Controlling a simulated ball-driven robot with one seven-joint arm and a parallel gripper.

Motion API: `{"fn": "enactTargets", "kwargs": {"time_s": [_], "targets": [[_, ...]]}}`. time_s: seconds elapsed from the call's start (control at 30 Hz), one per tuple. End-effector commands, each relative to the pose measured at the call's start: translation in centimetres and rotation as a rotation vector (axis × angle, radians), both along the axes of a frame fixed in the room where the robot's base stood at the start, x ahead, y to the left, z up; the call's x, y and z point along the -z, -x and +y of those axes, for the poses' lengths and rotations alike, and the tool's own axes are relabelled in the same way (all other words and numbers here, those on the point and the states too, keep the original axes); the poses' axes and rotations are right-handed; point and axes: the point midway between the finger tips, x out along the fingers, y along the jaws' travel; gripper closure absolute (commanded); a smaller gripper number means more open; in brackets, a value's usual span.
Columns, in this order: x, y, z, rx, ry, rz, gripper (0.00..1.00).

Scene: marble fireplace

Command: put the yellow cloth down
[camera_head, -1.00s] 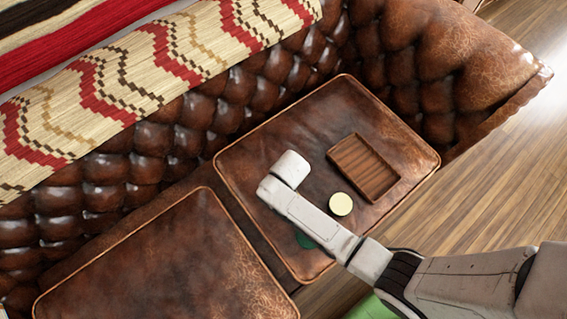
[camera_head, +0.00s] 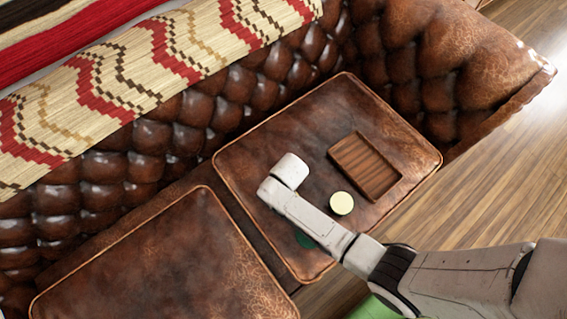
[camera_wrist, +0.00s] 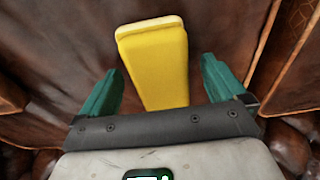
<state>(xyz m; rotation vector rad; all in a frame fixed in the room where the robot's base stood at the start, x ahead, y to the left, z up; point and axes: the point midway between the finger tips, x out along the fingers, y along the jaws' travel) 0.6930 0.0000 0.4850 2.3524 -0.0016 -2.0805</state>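The yellow cloth (camera_wrist: 158,62) shows in the wrist view as a thick, neatly folded block, paler along its far edge. My gripper (camera_wrist: 160,65) has its two teal fingers apart, one on each side of the cloth. A gap shows between each finger and the cloth. The cloth's near end is hidden behind the gripper body. Brown leather lies behind it; I cannot tell if the cloth touches it. In the head view my wrist end (camera_head: 290,171) is over the right seat cushion (camera_head: 290,130), and the fingers and cloth are hidden.
A wooden tray (camera_head: 366,166) with nothing in it lies on the right cushion. A pale yellow round object (camera_head: 341,204) stands beside my forearm. A dark green thing (camera_head: 304,240) is partly covered by my arm. The left cushion (camera_head: 160,265) is bare. The tufted backrest (camera_head: 200,115) rises behind.

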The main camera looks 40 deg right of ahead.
Motion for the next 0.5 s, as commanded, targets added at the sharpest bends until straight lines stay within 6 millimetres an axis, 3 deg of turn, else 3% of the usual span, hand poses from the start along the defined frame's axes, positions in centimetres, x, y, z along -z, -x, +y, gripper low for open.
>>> {"fn": "enactTargets", "kwargs": {"time_s": [0.27, 0.5], "targets": [[-0.2, 0.0, 0.0, 0.000, 0.000, 0.000, 0.01], [-3.4, 0.3, 0.0, 0.000, 0.000, -0.003, 0.01]]}}
